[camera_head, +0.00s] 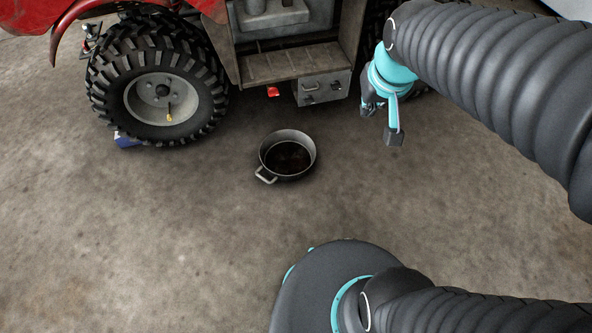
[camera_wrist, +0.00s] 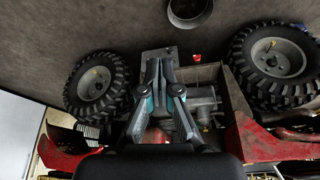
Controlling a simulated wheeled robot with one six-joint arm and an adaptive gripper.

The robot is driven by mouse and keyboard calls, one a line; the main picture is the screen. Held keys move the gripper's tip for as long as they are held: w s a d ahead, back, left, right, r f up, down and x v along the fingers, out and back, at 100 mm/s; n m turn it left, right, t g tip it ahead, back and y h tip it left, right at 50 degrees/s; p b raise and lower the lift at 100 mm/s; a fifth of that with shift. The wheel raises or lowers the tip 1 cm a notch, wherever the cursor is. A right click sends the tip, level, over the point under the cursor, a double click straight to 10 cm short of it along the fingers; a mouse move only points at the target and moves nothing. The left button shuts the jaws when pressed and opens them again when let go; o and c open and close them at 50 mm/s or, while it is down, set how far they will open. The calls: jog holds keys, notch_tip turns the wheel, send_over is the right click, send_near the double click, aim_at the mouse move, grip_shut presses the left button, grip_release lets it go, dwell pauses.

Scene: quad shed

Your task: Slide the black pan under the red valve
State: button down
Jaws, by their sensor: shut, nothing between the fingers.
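The black pan (camera_head: 287,157) stands upright on the concrete floor in front of the vehicle, with a grey handle on its near left side. Its inside looks dark. It also shows at the top edge of the wrist view, partly cut off (camera_wrist: 188,12). The red valve (camera_head: 272,92) hangs under the vehicle's step, behind and slightly left of the pan, which is not beneath it. The valve also shows in the wrist view (camera_wrist: 197,58). My gripper (camera_head: 384,122) is to the right of the pan, apart from it and empty. In the wrist view its fingers (camera_wrist: 156,66) are together.
A red vehicle has a large treaded front wheel (camera_head: 160,85) left of the pan, with a blue object (camera_head: 127,140) under it. A metal box with drawers (camera_head: 322,88) hangs right of the valve. The floor around the pan is clear.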

jog(key=w+a+f+n+g, duration=0.1)
jog(key=w+a+f, duration=0.3)
jog(key=w+f, duration=0.5)
jog(key=w+a+f+g, duration=0.1)
jog(key=w+a+f, duration=0.2)
jog(key=w+f, duration=0.55)
jog(key=a+f, duration=0.2)
jog(key=f, duration=1.2)
jog(key=s+a+f+n+g, duration=0.1)
jog(key=a+f, duration=0.1)
jog(key=f, duration=1.2)
jog(key=s+a+f+g+b, duration=0.1)
jog(key=a+f, duration=0.1)
jog(key=f, duration=1.2)
jog(key=shift+s+a+n, duration=0.1)
jog(key=shift+a+n, duration=0.2)
jog(key=shift+n, duration=0.1)
jog(key=shift+w+a+r, duration=0.1)
jog(key=shift+w+a, duration=0.1)
jog(key=shift+w, duration=0.4)
jog(key=shift+w+a, duration=0.2)
jog(key=shift+w, duration=0.4)
jog(key=shift+w+a, duration=0.25)
jog(key=shift+w, duration=0.5)
